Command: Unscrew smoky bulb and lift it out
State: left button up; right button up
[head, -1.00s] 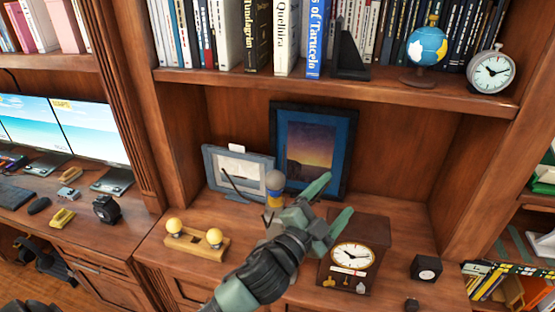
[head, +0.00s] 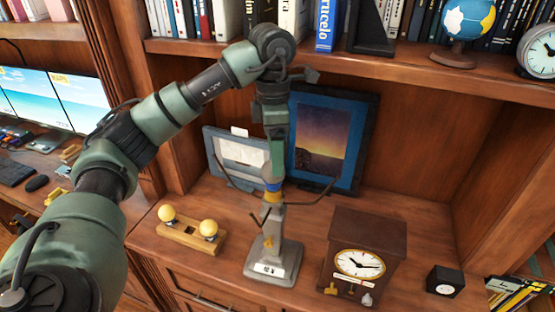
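A grey lamp stand (head: 287,262) with thin dark side arms stands upright on the wooden cabinet top. A blue and yellow collar (head: 273,190) is at the top of its post. My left gripper (head: 276,168) points straight down over the lamp's top, its green fingers at the spot where the greyish bulb sits. The smoky bulb is almost wholly hidden by the fingers, so I cannot tell whether they are closed on it. My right gripper is not in view.
A wooden holder (head: 178,236) with two pale yellow bulbs (head: 208,228) sits left of the lamp. A brown clock (head: 370,235) and a small black clock (head: 444,281) stand to the right. Two picture frames (head: 325,140) lean behind. A bookshelf (head: 420,62) hangs above.

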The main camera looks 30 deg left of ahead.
aim_at(273, 180)
pick_arm(q)
jog(key=shift+a+f, duration=0.25)
jog(key=shift+f, duration=1.05)
jog(key=shift+s+f+p, duration=0.1)
jog(key=shift+f+p, duration=1.05)
jog(key=shift+f, duration=2.05)
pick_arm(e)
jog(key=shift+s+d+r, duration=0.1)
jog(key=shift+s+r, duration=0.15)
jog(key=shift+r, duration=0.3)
